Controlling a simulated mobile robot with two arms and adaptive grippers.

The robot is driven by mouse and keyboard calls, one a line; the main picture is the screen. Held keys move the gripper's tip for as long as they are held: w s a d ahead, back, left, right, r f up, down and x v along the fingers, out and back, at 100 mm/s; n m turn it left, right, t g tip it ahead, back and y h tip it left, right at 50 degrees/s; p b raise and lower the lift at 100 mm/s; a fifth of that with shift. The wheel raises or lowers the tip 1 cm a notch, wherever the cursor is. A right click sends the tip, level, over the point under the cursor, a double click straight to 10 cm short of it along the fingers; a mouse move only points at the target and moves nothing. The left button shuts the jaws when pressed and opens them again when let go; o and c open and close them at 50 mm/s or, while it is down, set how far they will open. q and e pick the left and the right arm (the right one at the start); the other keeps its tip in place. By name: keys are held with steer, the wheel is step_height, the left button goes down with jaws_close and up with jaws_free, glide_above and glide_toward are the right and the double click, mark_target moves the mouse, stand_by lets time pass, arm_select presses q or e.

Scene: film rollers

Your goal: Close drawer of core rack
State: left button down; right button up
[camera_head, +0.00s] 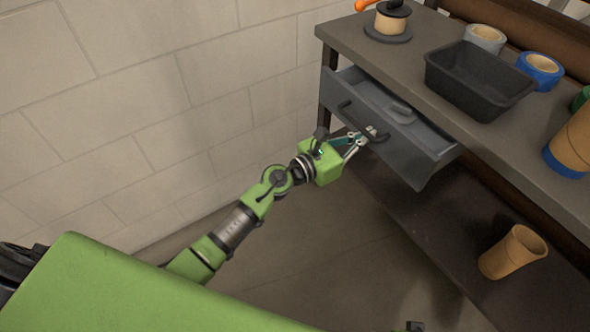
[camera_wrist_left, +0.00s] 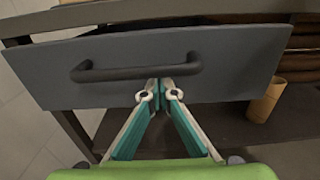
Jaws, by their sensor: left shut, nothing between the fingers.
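The grey drawer (camera_head: 408,146) of the core rack (camera_head: 352,36) stands partly pulled out under the rack's top. A small grey object lies inside it. Its front has a dark bar handle (camera_head: 352,121), which also shows in the left wrist view (camera_wrist_left: 135,73). My left gripper (camera_head: 369,134) is shut and empty, with its fingertips at the drawer front just by the handle. In the left wrist view the fingertips (camera_wrist_left: 157,93) are close below the handle's right part. I cannot tell whether they touch the front. My right gripper is not in view.
On the rack top are a black bin (camera_head: 478,82), a blue-edged roll (camera_head: 541,69), a grey-edged roll (camera_head: 485,38) and a spool on a dark base (camera_head: 390,22). A cardboard core (camera_head: 513,252) stands on the lower shelf.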

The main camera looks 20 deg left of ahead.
arm_select(q)
steer(key=b+x, duration=0.1)
steer(key=x, duration=0.5)
steer(key=shift+w+d, duration=0.1)
steer(key=shift+w, duration=0.05)
steer(key=shift+w+d, duration=0.1)
steer(key=shift+w, duration=0.05)
steer(key=shift+r, duration=0.2)
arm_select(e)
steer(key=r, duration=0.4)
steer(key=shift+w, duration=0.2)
arm_select(q)
steer(key=shift+r, duration=0.1)
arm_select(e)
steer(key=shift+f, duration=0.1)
